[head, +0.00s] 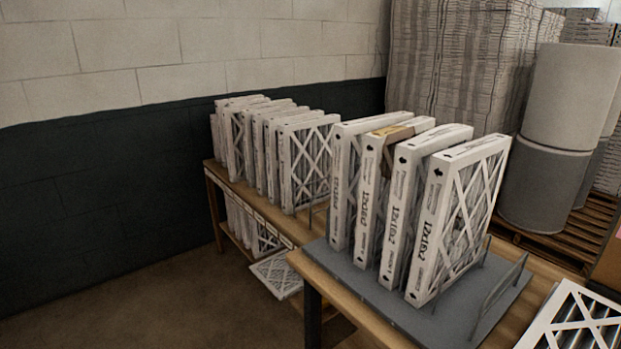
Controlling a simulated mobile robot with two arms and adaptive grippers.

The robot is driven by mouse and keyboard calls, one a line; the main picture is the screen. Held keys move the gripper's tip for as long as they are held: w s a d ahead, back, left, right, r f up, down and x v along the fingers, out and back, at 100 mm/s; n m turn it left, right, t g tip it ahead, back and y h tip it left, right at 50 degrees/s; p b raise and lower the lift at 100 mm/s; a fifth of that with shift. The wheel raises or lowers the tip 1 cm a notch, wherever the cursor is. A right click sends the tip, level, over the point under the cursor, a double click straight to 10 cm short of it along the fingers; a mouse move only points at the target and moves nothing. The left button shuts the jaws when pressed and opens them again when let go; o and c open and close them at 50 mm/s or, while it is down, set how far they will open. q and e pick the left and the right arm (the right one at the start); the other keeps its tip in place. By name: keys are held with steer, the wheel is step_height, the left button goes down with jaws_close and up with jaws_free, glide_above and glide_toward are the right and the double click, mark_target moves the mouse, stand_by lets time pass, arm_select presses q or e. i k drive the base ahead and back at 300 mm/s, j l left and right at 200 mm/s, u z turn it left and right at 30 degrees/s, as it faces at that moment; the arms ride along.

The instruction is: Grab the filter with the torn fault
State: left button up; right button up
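Several white-framed filters stand upright in a row on a grey rack base (375,302) at the table's near end. The second filter from the left (369,200) has a brown, torn-looking patch (396,134) at its top edge. To its left stands the leftmost filter (339,190). To its right stand another filter (399,215) and the rightmost filter (432,235), whose lattice face shows. The faces of the inner filters are mostly hidden by their neighbours. Neither of my grippers shows in the head view.
More filters (312,165) stand in a row farther back on the wooden table (331,263). Wire dividers (498,297) rise from the rack's right side. One filter (277,275) lies low beside the table. Another (575,322) is at the lower right. Large rolls (558,130) stand on a pallet behind.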

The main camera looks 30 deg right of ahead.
mark_target(463, 180)
steer(key=i+z, duration=0.4)
steer(key=i+j+z, duration=0.2)
steer(key=z, duration=0.2)
steer(key=i+j+z, duration=0.3)
steer(key=z, duration=0.15)
steer(key=i+j+z, duration=0.25)
steer(key=z, duration=0.15)
steer(key=j, duration=0.1)
